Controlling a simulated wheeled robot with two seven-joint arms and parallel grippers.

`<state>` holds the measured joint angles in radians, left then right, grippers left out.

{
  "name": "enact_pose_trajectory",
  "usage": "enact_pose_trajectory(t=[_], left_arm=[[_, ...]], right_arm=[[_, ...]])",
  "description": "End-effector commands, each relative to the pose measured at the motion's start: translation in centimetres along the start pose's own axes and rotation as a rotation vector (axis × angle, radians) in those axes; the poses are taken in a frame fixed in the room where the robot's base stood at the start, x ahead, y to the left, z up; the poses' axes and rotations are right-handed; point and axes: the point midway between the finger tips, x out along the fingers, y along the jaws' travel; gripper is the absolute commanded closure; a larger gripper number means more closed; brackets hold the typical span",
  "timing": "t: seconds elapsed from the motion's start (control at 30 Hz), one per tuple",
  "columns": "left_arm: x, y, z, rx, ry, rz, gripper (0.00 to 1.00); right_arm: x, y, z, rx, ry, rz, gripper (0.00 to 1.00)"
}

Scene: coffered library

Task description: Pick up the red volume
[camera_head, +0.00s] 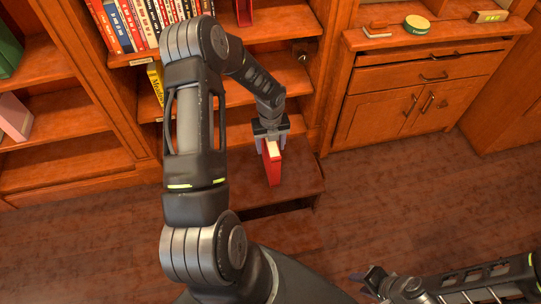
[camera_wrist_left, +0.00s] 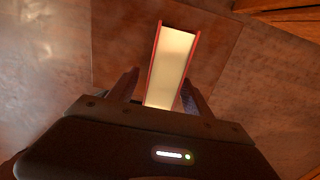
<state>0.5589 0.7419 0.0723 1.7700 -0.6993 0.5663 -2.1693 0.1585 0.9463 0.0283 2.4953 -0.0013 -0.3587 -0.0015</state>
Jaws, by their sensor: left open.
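The red volume (camera_head: 272,165) stands upright on a low wooden step (camera_head: 305,182) in front of the bookcase. In the left wrist view the volume (camera_wrist_left: 172,65) shows its pale page edges between two red covers. My left gripper (camera_head: 271,141) is above it, with its open fingers on either side of the volume's near end. In the left wrist view, my left gripper's fingers (camera_wrist_left: 157,90) flank the book; contact cannot be told. My right gripper (camera_head: 368,280) is low at the bottom right, away from the book; its jaw opening is unclear.
A bookcase holds a row of books (camera_head: 150,18) and a yellow book (camera_head: 156,80). Another red book (camera_head: 244,12) is on an upper shelf. A cabinet (camera_head: 415,95) at right carries a green round tin (camera_head: 416,24). The floor (camera_head: 400,200) at right is clear.

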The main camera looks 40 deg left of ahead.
Motion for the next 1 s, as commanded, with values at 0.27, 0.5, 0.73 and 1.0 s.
enact_pose_trajectory(t=[0.27, 0.5, 0.73, 1.0], left_arm=[[0.09, -0.01, 0.02, 0.0, -0.001, 0.0, 0.42], [0.08, 0.0, 0.0, 0.0, 0.0, 0.0, 0.42], [0.08, 0.0, 0.0, 0.0, 0.0, 0.0, 0.53], [0.08, 0.0, 0.0, 0.0, 0.0, 0.0, 0.75]], right_arm=[[0.0, 0.0, 0.0, 0.0, 0.0, 0.0, 0.64], [-0.01, 0.0, 0.0, 0.0, 0.0, 0.0, 0.64], [0.0, 0.0, 0.0, 0.0, 0.0, 0.0, 0.64], [-0.01, 0.0, 0.0, 0.0, 0.0, 0.0, 0.64]])
